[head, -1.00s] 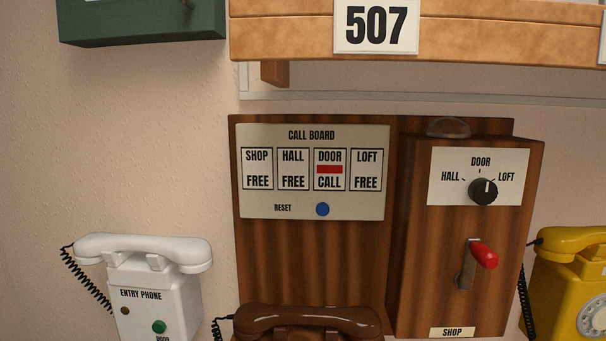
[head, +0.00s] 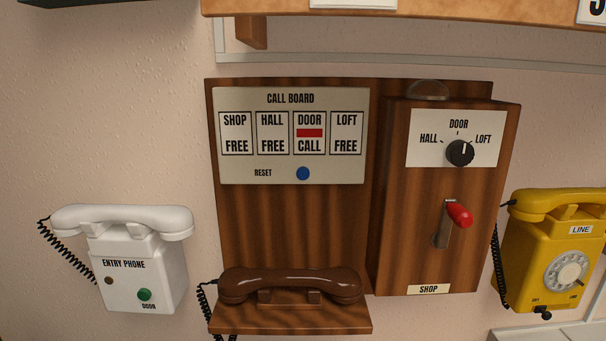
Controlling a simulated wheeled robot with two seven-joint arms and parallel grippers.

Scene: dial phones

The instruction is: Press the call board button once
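The call board (head: 340,176) is a pale panel on a dark wood backboard in the middle of the head view. Its round blue button (head: 303,173) sits at the lower right of the panel, beside the word RESET. Above it are four windows. SHOP, HALL and LOFT read FREE. The DOOR window (head: 309,133) shows a red bar and reads CALL. Neither of my grippers is in view.
A brown handset (head: 290,285) rests on a wooden ledge below the board. To the right are a wooden box with a black knob (head: 460,153) and a red-handled crank (head: 460,214), then a yellow dial phone (head: 550,245). A white entry phone (head: 140,265) hangs at left.

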